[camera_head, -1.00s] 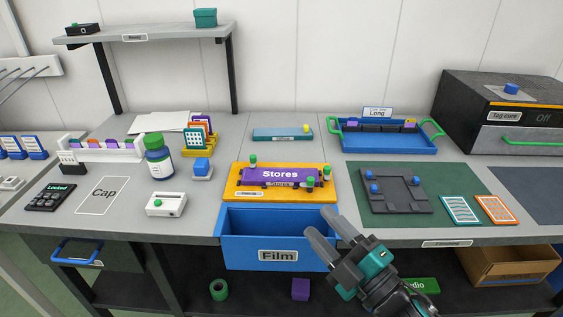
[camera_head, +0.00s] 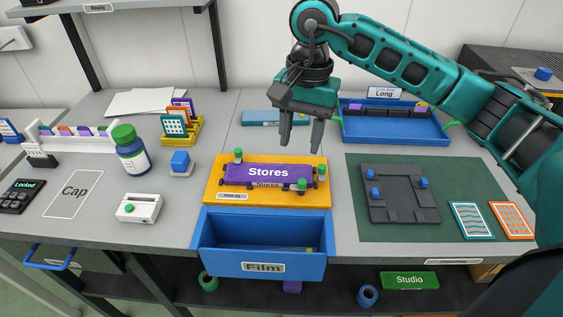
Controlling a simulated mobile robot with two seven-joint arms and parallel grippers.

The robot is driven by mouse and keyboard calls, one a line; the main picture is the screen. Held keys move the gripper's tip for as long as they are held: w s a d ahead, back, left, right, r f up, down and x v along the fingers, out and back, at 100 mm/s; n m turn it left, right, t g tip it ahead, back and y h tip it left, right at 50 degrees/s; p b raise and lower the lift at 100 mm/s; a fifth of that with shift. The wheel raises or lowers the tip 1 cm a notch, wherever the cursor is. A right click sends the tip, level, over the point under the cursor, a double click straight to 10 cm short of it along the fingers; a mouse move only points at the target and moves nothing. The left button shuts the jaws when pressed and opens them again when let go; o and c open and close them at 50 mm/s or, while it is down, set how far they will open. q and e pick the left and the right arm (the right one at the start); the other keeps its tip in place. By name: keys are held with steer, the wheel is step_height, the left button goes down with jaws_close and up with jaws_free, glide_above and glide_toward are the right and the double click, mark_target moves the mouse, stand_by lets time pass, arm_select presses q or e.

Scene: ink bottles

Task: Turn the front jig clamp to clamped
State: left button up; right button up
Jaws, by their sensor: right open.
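The yellow jig board (camera_head: 213,190) lies on the bench with a purple piece labelled Stores (camera_head: 268,172) on it. Green clamp knobs stand on the jig: one at its back left (camera_head: 238,155), one at its right end (camera_head: 310,183) and one at its front right (camera_head: 301,187). I cannot tell from the knobs which way each clamp is turned. My right gripper (camera_head: 300,145) is open and empty, pointing down above and behind the jig's right back edge, apart from the knobs. My left gripper is not in view.
An open blue drawer labelled Film (camera_head: 262,258) juts out just below the jig. A dark grey fixture with blue knobs (camera_head: 400,200) lies on a green mat (camera_head: 370,230) to the right. A blue tray (camera_head: 395,130) is behind. A white box with a green button (camera_head: 139,208) stands left.

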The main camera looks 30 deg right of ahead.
mark_target(302, 181)
steer(key=shift+h, duration=0.5)
steer(key=f, duration=0.4)
steer(key=d+f, duration=0.1)
steer(key=f, duration=0.7)
steer(key=shift+w+d, duration=0.25)
steer(key=shift+w, duration=0.1)
steer(key=shift+c, duration=0.4)
jaws_close()
